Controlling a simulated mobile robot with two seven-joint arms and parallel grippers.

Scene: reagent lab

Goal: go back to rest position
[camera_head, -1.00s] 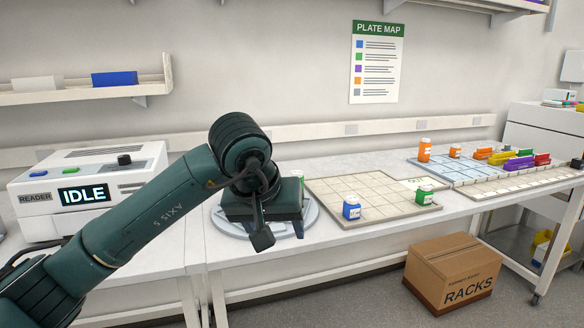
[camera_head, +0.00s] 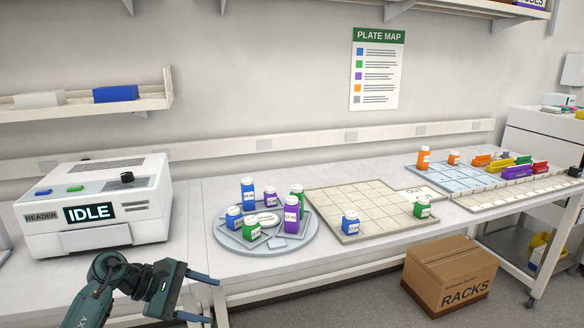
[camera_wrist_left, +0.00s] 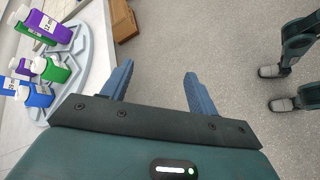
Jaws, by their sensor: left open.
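My left gripper (camera_head: 205,298) is open and empty, low in front of the bench edge in the head view. Its two blue fingers also show apart in the left wrist view (camera_wrist_left: 158,82), with only floor between them.
A round turntable (camera_head: 305,240) on the bench holds several blue, purple and green bottles. A beige grid board (camera_head: 350,195) stands right of it. The reader (camera_head: 100,205) is at left. A cardboard box (camera_head: 450,275) sits on the floor.

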